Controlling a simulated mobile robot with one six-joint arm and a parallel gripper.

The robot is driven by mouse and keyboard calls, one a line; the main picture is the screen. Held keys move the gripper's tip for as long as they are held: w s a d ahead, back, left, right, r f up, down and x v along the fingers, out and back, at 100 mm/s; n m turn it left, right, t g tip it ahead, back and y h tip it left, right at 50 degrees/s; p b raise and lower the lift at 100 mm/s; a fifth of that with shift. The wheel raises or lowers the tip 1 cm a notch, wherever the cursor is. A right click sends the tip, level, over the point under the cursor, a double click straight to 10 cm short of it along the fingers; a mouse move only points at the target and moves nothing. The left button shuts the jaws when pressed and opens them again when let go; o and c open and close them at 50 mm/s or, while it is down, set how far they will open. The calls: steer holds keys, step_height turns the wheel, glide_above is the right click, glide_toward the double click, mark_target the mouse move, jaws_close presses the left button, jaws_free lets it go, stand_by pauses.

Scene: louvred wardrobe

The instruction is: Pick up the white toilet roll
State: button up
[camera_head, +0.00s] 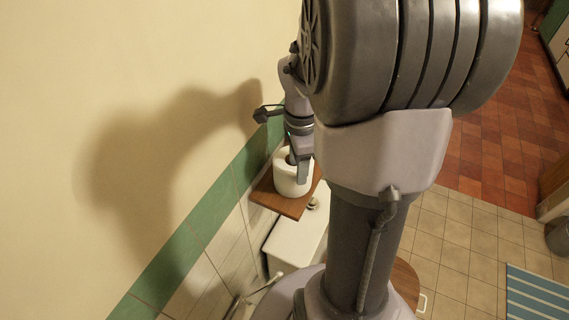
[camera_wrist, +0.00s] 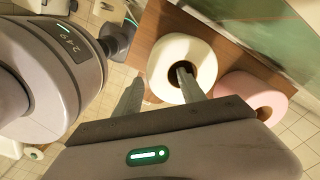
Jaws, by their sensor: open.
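The white toilet roll (camera_head: 293,178) stands upright on a small wooden shelf (camera_head: 285,203) beside the wall. In the wrist view the white roll (camera_wrist: 182,62) shows from above with its dark centre hole. My gripper (camera_head: 297,165) is at the roll from above, partly hidden by my arm. In the wrist view my gripper (camera_wrist: 158,82) is open. One finger tip lies over or in the roll's hole, and the other finger is outside the roll at its left side. I cannot tell whether either finger touches the roll.
A pink roll (camera_wrist: 250,95) stands on the same shelf (camera_wrist: 222,52), close to the white roll's right in the wrist view. The wall with a green tile band (camera_head: 190,235) is close on the left. A white cistern (camera_head: 293,240) is below the shelf. A striped mat (camera_head: 537,297) lies on the floor.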

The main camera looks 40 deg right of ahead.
step_height(320, 180, down, 6)
steer(key=shift+w+f+b, duration=0.1)
steer(key=shift+b, duration=0.25)
steer(key=shift+c, duration=0.2)
jaws_close()
